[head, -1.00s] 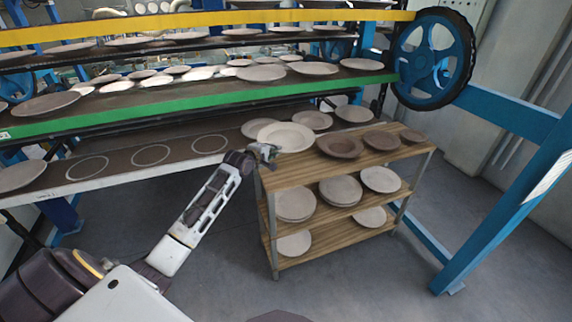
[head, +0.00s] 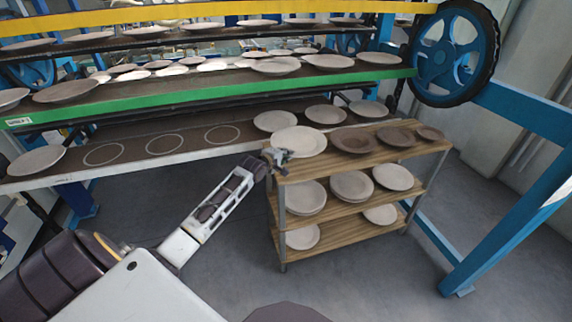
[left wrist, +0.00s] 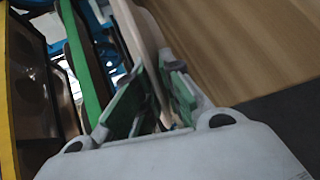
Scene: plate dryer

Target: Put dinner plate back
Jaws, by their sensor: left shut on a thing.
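A pale dinner plate (head: 299,140) is at the left end of the wooden shelf unit's top board (head: 330,163). My left gripper (head: 279,156) is shut on the near left edge of this plate. In the left wrist view the plate (left wrist: 139,38) shows edge-on between the green-padded fingers (left wrist: 154,90). I cannot tell whether the plate touches the board or is just above it. The rack's lowest level (head: 135,150) has several white outlined circles without plates. My right gripper is not in view.
Brown dishes (head: 354,139) stand right of the held plate, and several plates lie on the lower boards. Plates also lie on the rack's lowest level, one at its left end (head: 36,161). A green rail (head: 215,95) runs above that level. Floor in front is clear.

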